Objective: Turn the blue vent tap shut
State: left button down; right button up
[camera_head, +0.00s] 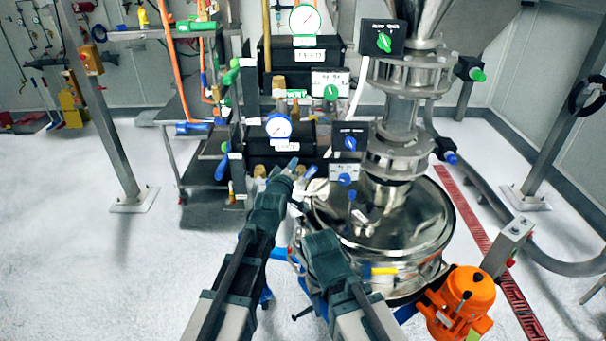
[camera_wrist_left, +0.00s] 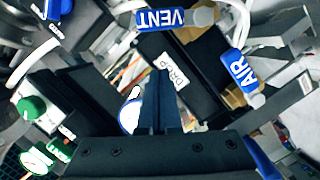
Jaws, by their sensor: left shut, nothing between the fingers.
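The blue vent tap (camera_wrist_left: 165,18) is a blue handle lettered VENT, upside down at the top of the left wrist view, with a grey end at its right. My left gripper (camera_wrist_left: 160,112) is shut and empty. Its fingers point toward the tap, with a visible gap in that picture. In the head view my left gripper (camera_head: 291,168) reaches small blue handles in front of the black boxes. Which of those is the vent tap is too small to tell, and so is any contact.
A blue AIR handle (camera_wrist_left: 243,68) lies right of the vent tap. A DROP label (camera_wrist_left: 174,76) and a blue-rimmed gauge (camera_head: 278,127) are close by. The steel sifter (camera_head: 420,225) stands to the right, with an orange motor (camera_head: 462,300) at its base. Floor at left is clear.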

aim_at(307, 176)
pick_arm(q)
jog(key=shift+s+d+f+b, duration=0.15)
jog(key=shift+d+f+b, duration=0.35)
jog(key=shift+d, duration=0.3)
jog(key=shift+s+d+f+b, duration=0.1)
jog(key=shift+d+f+b, duration=0.3)
jog(key=shift+d+f, duration=0.3)
pick_arm(e)
jog(key=shift+f, duration=1.1)
pick_arm(q)
jog(key=shift+r, duration=0.1)
jog(key=shift+d+m, duration=0.3)
jog(key=shift+m, duration=0.1)
pick_arm(e)
jog(key=shift+d+r, duration=0.15)
jog(key=shift+d, duration=0.25)
